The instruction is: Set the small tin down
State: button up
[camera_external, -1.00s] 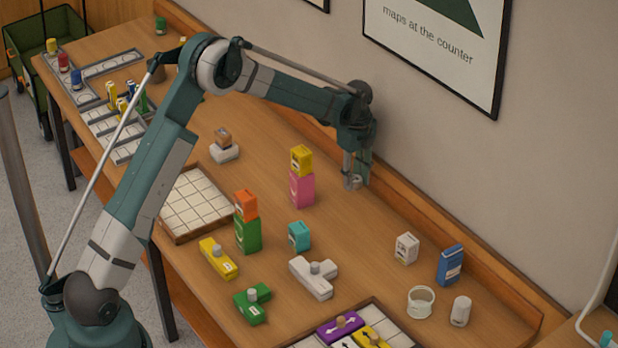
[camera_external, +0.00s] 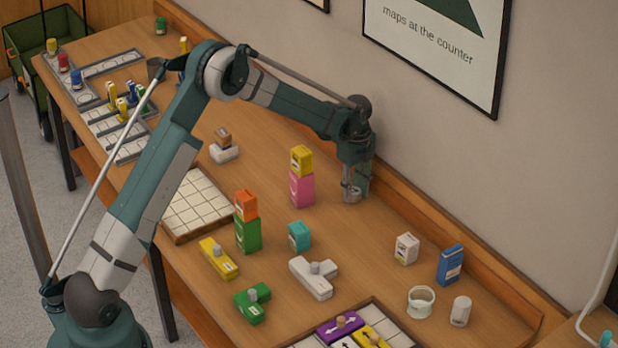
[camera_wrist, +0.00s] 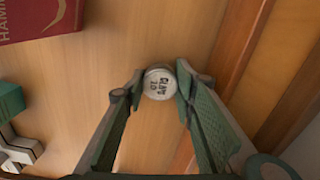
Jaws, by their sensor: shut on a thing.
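The small tin (camera_wrist: 159,84) is a round, pale grey tin with dark lettering on its top. In the wrist view it sits between the two fingertips of my gripper (camera_wrist: 158,88), which is shut on it. In the external view my gripper (camera_external: 354,192) points down near the back edge of the table, right of the pink box. The tin (camera_external: 352,195) shows there low between the fingers, at or just above the table; I cannot tell whether it touches.
A yellow box (camera_external: 301,160) on a pink box (camera_external: 302,188) stands close to the left. A teal box (camera_external: 299,236), a white box (camera_external: 406,248) and a blue box (camera_external: 450,265) stand nearer the front. The wooden back ledge (camera_external: 420,205) runs close behind my gripper.

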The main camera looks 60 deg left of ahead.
aim_at(354, 191)
jog(key=shift+f, duration=0.1)
jog(key=o, duration=0.9)
notch_tip(354, 191, up, 12)
jog(key=shift+r+p, duration=0.15)
jog(key=shift+p, duration=0.45)
dwell(0.8)
